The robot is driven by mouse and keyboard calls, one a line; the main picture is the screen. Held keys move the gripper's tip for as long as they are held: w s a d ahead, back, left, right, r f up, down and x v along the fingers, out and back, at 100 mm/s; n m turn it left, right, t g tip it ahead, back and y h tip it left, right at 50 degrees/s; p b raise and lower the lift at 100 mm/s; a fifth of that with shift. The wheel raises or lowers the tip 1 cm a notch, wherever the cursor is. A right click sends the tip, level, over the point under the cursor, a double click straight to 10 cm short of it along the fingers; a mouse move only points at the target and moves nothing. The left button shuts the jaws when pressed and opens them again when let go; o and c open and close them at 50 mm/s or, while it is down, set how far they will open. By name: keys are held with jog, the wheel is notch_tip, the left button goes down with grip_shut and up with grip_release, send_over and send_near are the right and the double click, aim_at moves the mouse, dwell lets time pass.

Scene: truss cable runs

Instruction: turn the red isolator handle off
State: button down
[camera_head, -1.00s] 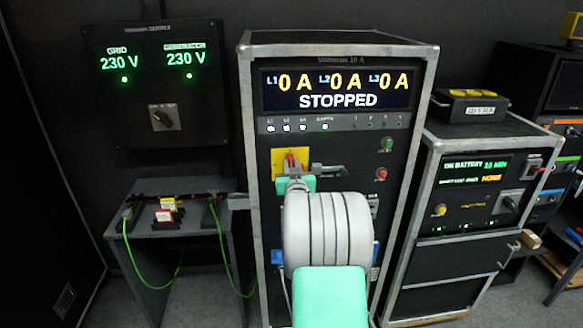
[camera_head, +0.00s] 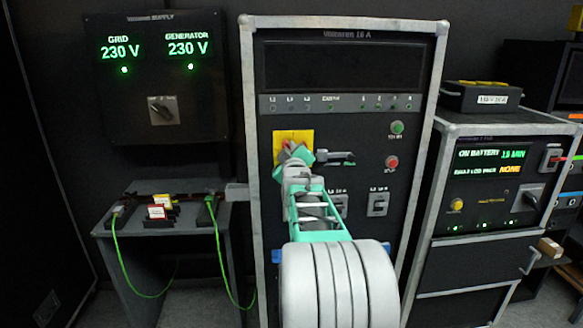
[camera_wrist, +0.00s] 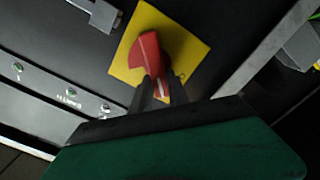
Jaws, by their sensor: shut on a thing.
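The red isolator handle (camera_wrist: 148,56) sits on a yellow square plate (camera_wrist: 186,50) in the wrist view. In the head view the yellow plate (camera_head: 283,138) is at the upper left of the middle cabinet's front, and my arm hides most of the handle. My gripper (camera_wrist: 158,88) is shut on the handle, with its dark fingers on either side of the handle's lower part. My gripper also shows in the head view (camera_head: 292,155), tilted against the plate.
A grey latch bar (camera_head: 337,157) juts out just right of the handle. Green (camera_head: 397,128) and red (camera_head: 392,162) buttons are farther right. A small table (camera_head: 190,235) with cabled tags stands at left. A battery cabinet (camera_head: 490,200) stands at right.

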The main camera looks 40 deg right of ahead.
jog(key=n+b, duration=0.3)
jog(key=f+n+b, duration=0.1)
jog(key=n+b, duration=0.5)
jog(key=shift+w+a+f+b, duration=0.2)
jog(key=shift+a+f+b, duration=0.1)
jog(key=shift+b, duration=0.05)
dwell(0.3)
jog(key=c, duration=1.3)
grip_release()
jog(key=b+v, duration=0.1)
jog(key=v, duration=0.6)
jog(key=shift+s+a, duration=0.25)
jog(key=shift+s, duration=0.05)
